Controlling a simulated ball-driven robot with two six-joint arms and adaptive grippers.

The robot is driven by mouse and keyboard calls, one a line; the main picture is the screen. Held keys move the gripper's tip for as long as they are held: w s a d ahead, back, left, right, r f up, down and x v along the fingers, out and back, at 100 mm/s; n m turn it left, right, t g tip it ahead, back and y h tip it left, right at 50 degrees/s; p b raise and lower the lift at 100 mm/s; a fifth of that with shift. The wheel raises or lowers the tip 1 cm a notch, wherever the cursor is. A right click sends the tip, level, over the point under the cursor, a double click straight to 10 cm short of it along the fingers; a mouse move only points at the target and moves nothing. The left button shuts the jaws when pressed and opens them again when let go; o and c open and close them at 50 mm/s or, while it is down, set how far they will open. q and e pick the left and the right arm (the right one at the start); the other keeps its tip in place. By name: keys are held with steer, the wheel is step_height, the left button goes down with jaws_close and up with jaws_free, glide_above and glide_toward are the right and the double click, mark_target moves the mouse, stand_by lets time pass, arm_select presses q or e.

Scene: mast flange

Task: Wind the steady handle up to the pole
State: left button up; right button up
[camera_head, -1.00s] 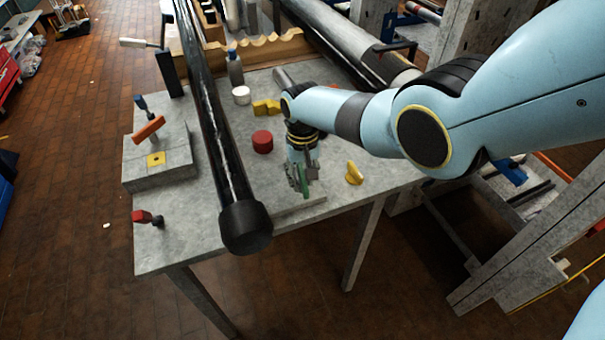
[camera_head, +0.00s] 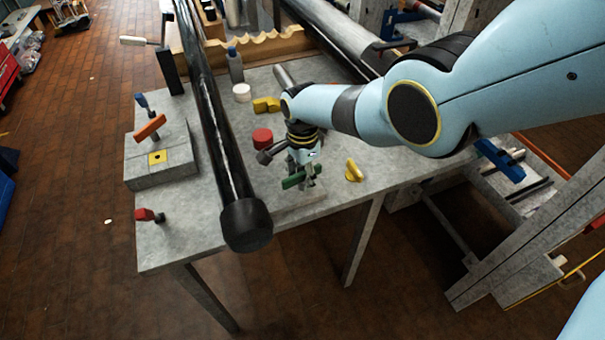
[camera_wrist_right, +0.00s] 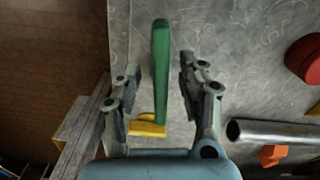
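The black pole (camera_head: 212,118) lies over the grey table, its capped end (camera_head: 246,224) towards me. A green bar handle (camera_head: 296,180) is right of the pole, low over the table's front part. It runs roughly crosswise there, and nothing shows it touching the pole. My right gripper (camera_head: 302,172) points down at this handle. In the right wrist view the green handle (camera_wrist_right: 161,70) stands between the two fingers, with a gap on each side, so the gripper is open around it. The handle's screw and mount are hidden. My left gripper is not in view.
Left of the pole are an orange handle (camera_head: 150,127) on a grey block (camera_head: 165,172) and a red handle (camera_head: 146,215). A red round piece (camera_head: 262,137), a white cap (camera_head: 242,92), a bottle (camera_head: 235,66) and a yellow knob (camera_head: 353,171) stand near the right arm.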

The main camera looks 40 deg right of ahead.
steer(key=shift+r+p, duration=0.3)
steer(key=shift+r, duration=0.05)
step_height(320, 180, up, 2)
steer(key=shift+r+p, duration=0.25)
steer(key=shift+p, duration=0.8)
steer(key=shift+w+r+b, duration=0.1)
steer(key=shift+b, duration=0.4)
steer(key=shift+r, duration=0.85)
